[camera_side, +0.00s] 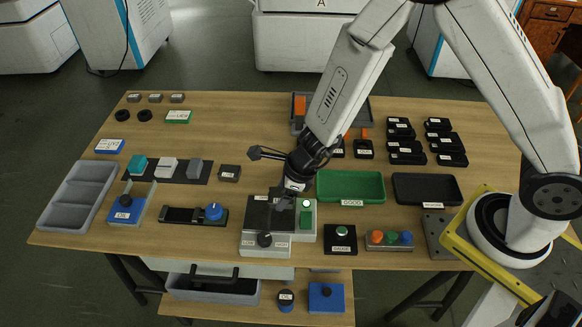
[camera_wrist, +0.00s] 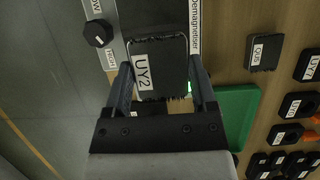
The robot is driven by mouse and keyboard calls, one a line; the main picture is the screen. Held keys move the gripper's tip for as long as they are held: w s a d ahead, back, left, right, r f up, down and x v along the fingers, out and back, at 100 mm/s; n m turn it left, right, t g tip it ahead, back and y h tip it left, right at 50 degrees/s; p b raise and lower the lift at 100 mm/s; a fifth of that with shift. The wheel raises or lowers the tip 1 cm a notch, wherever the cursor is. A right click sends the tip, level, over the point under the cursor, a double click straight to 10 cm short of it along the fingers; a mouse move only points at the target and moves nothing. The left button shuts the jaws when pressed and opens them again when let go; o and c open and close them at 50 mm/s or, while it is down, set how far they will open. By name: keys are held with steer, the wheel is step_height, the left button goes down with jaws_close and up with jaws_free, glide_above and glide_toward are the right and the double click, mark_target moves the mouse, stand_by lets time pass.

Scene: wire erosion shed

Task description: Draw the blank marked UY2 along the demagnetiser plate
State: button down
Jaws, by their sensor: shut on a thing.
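The blank marked UY2 (camera_wrist: 161,62) is a dark block with a white label, between my gripper's (camera_wrist: 160,88) fingers in the wrist view. A jagged dark fringe runs along its near edge. My gripper (camera_side: 286,198) is shut on it, over the right part of the demagnetiser plate (camera_side: 258,212) in the side view. The demagnetiser (camera_side: 250,248) is a light grey box with a dark top, a black knob (camera_side: 264,240) and a lit green button (camera_side: 306,204). The "Demagnetiser" label shows in the wrist view. I cannot tell whether the blank touches the plate.
A green tray (camera_side: 350,201) and a black tray (camera_side: 427,204) stand to the right. A small dark labelled block (camera_side: 229,172) lies behind the demagnetiser. Several dark blocks stand at the back right.

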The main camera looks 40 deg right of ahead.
mark_target(251, 212)
steer(key=shift+f, duration=2)
steer(key=shift+f, duration=0.45)
steer(key=shift+w+a, duration=0.1)
steer(key=shift+w, duration=0.05)
steer(key=shift+w+a, duration=0.8)
steer(key=shift+a, duration=0.05)
steer(key=shift+w+a, duration=0.15)
stand_by(0.4)
steer(key=shift+w+a, duration=0.8)
steer(key=shift+w, duration=0.05)
steer(key=shift+w+a, duration=0.15)
stand_by(0.3)
steer(key=shift+w+a, duration=0.8)
steer(key=shift+a, duration=0.05)
